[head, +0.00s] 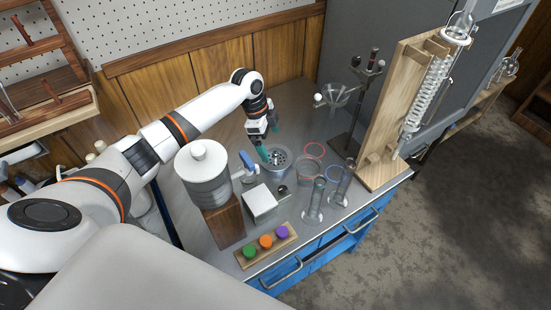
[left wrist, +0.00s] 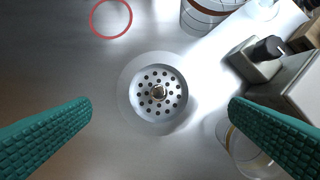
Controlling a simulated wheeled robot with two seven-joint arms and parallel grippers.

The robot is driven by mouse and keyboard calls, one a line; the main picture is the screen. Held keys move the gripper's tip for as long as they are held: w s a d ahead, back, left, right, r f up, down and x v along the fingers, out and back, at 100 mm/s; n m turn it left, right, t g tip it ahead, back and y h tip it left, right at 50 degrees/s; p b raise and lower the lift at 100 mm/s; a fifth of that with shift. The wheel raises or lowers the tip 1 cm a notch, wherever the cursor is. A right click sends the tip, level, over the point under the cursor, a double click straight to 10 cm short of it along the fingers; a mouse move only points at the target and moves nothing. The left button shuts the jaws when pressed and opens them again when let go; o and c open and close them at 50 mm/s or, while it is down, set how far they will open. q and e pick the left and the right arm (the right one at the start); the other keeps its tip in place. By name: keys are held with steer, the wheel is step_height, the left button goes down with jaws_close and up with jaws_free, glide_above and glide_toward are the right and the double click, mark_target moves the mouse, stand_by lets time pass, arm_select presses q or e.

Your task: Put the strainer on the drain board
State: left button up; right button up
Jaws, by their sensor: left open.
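The strainer (head: 279,156) looks like a round, pale metal disc with several holes and a small centre knob. In the left wrist view the strainer (left wrist: 157,93) lies centred between my fingers, inside a wider pale ring. My left gripper (head: 268,141) is open and empty, with teal fingers close to the strainer in the head view. In the left wrist view the open left gripper (left wrist: 160,104) has a finger on each side, apart from the strainer. I cannot tell which surface is the drain board. My right gripper is not in view.
A red ring (head: 315,150), a glass beaker (head: 309,172) and tall glass cylinders (head: 315,201) stand right of the strainer. A white box (head: 260,202) and a lidded jar (head: 204,168) are nearer. A wooden board (head: 382,125) with a glass coil stands at the right edge.

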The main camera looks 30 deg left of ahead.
mark_target(275, 152)
arm_select(q)
steer(key=x, duration=0.6)
steer(key=shift+w+r+p, duration=0.1)
steer(key=shift+p, duration=0.2)
steer(key=shift+d+f, duration=0.1)
steer(key=shift+f, duration=0.3)
steer(key=c, duration=0.7)
steer(key=shift+r, duration=0.1)
